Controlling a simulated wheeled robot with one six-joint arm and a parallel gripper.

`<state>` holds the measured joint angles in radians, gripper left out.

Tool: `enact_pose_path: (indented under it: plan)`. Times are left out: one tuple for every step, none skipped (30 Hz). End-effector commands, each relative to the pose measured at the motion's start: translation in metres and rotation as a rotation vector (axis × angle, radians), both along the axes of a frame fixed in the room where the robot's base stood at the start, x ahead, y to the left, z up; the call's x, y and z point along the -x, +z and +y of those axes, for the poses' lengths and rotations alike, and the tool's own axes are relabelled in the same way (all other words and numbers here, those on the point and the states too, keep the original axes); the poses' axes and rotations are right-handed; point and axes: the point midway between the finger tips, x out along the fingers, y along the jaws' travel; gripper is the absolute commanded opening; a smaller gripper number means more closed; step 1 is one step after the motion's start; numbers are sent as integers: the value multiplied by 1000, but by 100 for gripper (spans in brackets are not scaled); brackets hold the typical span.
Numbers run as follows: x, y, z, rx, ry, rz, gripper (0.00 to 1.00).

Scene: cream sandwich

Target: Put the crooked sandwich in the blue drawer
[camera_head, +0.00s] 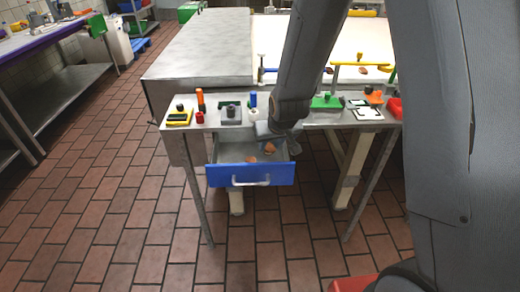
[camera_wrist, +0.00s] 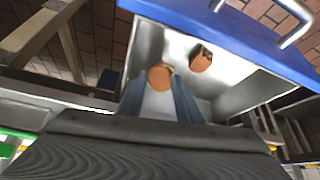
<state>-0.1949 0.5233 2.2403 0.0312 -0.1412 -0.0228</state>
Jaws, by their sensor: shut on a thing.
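The blue drawer (camera_head: 222,174) is pulled open under the steel table, and its blue front also shows at the top of the wrist view (camera_wrist: 225,27). My gripper (camera_head: 268,138) is at the drawer's back right part, pointing down. In the wrist view its two fingers (camera_wrist: 160,90) are closed on a brown sandwich (camera_wrist: 160,75), held over or in the drawer; whether it touches the drawer floor I cannot tell. A second brown sandwich (camera_wrist: 201,60) lies in the drawer nearer the front, apart from the fingers; it also shows in the head view (camera_head: 252,159).
The steel table (camera_head: 200,138) above the drawer carries a yellow-edged tray (camera_head: 179,117), a grey weight-like block (camera_head: 231,114), a green item (camera_head: 326,101) and several small things. A conveyor-like white surface lies behind.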

Motion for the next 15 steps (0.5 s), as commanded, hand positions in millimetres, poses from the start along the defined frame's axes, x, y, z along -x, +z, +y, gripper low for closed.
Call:
enact_pose_path:
  plan:
    - [1, -7, 0, 1, 0, 3, 11]
    - [0, -10, 0, 0, 0, 1, 11]
    - [0, -13, 0, 0, 0, 1, 11]
    - [0, -15, 0, 0, 0, 1, 11]
    - [0, -17, 0, 0, 0, 1, 11]
    - [0, -18, 0, 0, 0, 0, 11]
    - [-1, -18, 1, 0, 0, -1, 11]
    - [-2, -18, 2, 0, 0, -1, 11]
    - [-4, -18, 5, 0, 0, -1, 11]
    - [-7, -17, 9, -1, 1, -1, 11]
    - [-10, -17, 13, -1, 1, -1, 11]
    - [-14, -17, 18, 0, 1, 0, 11]
    - [-18, -16, 22, 0, 1, 0, 11]
    - [-21, -16, 27, -1, 1, -1, 11]
    - [-25, -16, 31, -1, 0, 0, 11]
